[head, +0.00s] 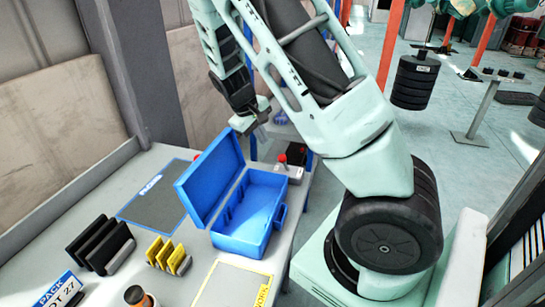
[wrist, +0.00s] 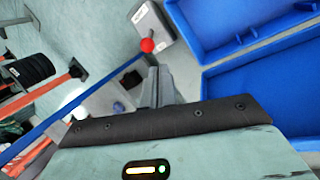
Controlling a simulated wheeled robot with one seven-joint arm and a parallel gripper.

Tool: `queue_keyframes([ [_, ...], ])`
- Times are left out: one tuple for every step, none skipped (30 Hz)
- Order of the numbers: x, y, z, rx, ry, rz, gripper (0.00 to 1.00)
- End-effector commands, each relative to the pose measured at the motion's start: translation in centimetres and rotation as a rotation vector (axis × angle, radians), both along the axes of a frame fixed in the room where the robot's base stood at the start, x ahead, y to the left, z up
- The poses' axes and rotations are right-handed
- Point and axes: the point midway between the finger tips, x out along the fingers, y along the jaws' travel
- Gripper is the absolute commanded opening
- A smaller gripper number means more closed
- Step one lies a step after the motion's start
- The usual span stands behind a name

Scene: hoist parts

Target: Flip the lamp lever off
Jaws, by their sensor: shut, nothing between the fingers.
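The lamp lever has a round red knob (head: 283,158) on a small grey box at the back right edge of the bench, beside the blue case. In the wrist view the red knob (wrist: 148,45) shows just beyond my fingertips, with the grey box (wrist: 153,24) behind it. My gripper (head: 250,122) is shut and empty, above and left of the lever in the head view. Its fingers (wrist: 154,80) are together in the wrist view, and whether they touch the knob cannot be told. No lamp is clearly seen.
An open blue case (head: 250,222) stands close to the lever, its lid raised on the left. A dark mat (head: 152,208), black plates (head: 100,245) and yellow plates (head: 168,255) lie further left on the bench. Black weights (head: 413,80) hang at the right.

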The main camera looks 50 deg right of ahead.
Motion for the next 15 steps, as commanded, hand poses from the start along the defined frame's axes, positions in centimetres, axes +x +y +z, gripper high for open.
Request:
queue_keyframes([
  [0.0,0.0,0.0,0.001,0.0,0.0,0.0],
  [0.0,0.0,0.0,0.001,-0.001,0.0,0.0],
  [0.0,0.1,0.0,0.001,-0.001,0.0,0.0],
  [0.0,0.1,0.0,0.002,-0.001,0.0,0.0],
  [0.0,0.1,0.0,0.002,-0.001,0.0,0.0],
  [0.0,0.1,-0.1,0.002,0.0,0.0,0.0],
  [0.0,0.1,-0.1,0.002,0.0,0.0,0.0],
  [0.0,0.0,-0.2,0.002,0.0,0.0,0.0],
  [-0.1,0.0,-0.4,0.002,0.001,-0.001,0.0],
  [-0.1,-0.1,-0.7,0.002,0.001,-0.001,0.0],
  [-0.2,-0.3,-1.0,0.002,0.002,-0.001,0.0],
  [-0.3,-0.5,-1.4,0.003,0.003,-0.003,0.0],
  [-0.3,-0.6,-1.8,0.003,0.003,-0.004,0.0],
  [-0.4,-0.8,-2.3,0.003,0.003,-0.003,0.0],
  [-0.5,-1.1,-3.0,0.002,0.004,-0.002,0.0],
])
